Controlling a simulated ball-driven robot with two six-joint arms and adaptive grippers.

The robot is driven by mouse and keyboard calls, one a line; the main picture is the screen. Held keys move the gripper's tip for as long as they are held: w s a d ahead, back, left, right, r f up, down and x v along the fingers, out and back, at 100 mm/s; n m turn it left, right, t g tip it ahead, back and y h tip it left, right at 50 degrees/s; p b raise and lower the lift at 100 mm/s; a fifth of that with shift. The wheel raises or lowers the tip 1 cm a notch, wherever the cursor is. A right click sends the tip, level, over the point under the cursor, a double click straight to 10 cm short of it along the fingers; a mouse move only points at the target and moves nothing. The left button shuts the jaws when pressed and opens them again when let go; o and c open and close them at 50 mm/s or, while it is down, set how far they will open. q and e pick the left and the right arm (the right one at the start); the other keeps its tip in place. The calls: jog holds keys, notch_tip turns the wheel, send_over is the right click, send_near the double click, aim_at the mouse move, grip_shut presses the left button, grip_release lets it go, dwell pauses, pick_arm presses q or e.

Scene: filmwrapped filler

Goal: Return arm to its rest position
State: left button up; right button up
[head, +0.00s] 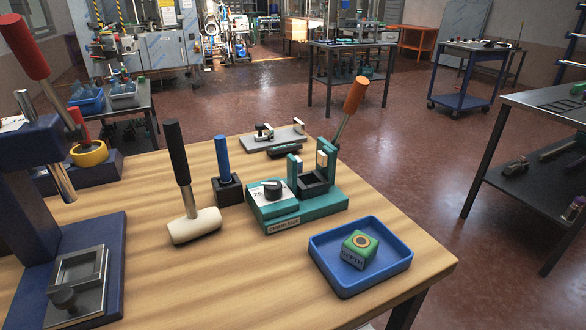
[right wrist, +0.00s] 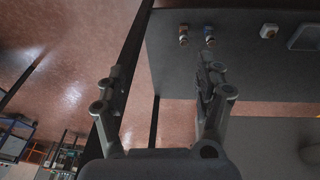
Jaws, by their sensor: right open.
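My right gripper (right wrist: 160,88) shows in the right wrist view. Its two fingers are spread apart with nothing between them. Behind the fingers are the reddish floor and a dark grey tabletop or shelf (right wrist: 255,75); I cannot tell how far off it is. Neither gripper shows in the head view, and my left gripper is in no view. In the head view, a green block (head: 360,250) with a round ring on top sits in the blue tray (head: 335,283) at the wooden table's front right.
The wooden table (head: 225,290) holds a teal clamp fixture (head: 305,218), a white-headed mallet (head: 195,226), a blue-handled tool (head: 223,160) and a navy press (head: 30,215) at left. A metal bench (head: 555,100) stands at right. Open floor lies between them.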

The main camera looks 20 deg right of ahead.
jog(key=s+f+b, duration=0.2)
jog(key=s+f, duration=0.4)
jog(key=f, duration=0.4)
jog(key=s+d+f+g+b, duration=0.1)
jog(key=s+f+b, duration=0.2)
jog(key=s+f, duration=0.4)
jog(key=s+f+b, duration=0.3)
jog(key=s+f, duration=0.4)
jog(key=f, duration=0.6)
jog(key=shift+s+d+f+g, duration=0.2)
jog(key=shift+d+g, duration=0.05)
jog(key=shift+g, duration=0.15)
